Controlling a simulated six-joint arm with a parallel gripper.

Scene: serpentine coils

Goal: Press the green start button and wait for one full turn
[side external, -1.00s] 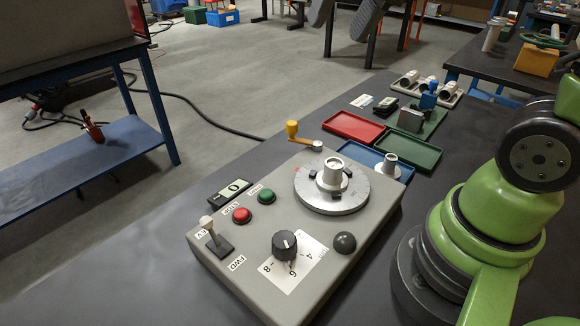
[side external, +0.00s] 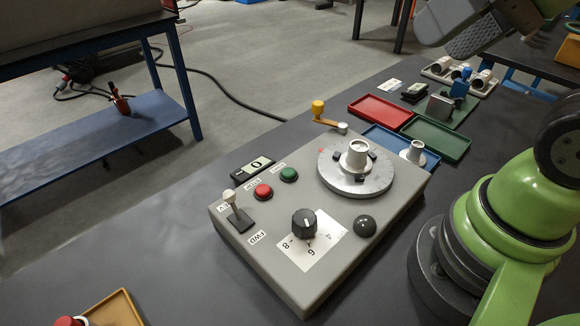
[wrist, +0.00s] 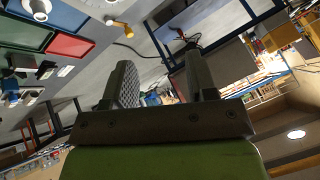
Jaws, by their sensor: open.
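The green start button (side external: 289,174) sits on the grey control box in the side external view, right of the red stop button (side external: 263,191). Nothing touches or covers it. A small counter (side external: 257,166) beside the buttons reads 0. The round metal turntable (side external: 355,184) has a pale coil-like cylinder (side external: 357,153) at its centre. My gripper (wrist: 163,82) is open and empty in the wrist view. Its fingers also show at the top right of the side external view, high above and away from the box.
The box carries a FWD/REV lever (side external: 233,206), a black speed knob (side external: 303,224) and a dark dome (side external: 365,226). A yellow-handled crank (side external: 318,108) sticks out at the back. Red (side external: 380,110) and green (side external: 437,139) trays lie behind. An orange tray (side external: 114,309) is front left.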

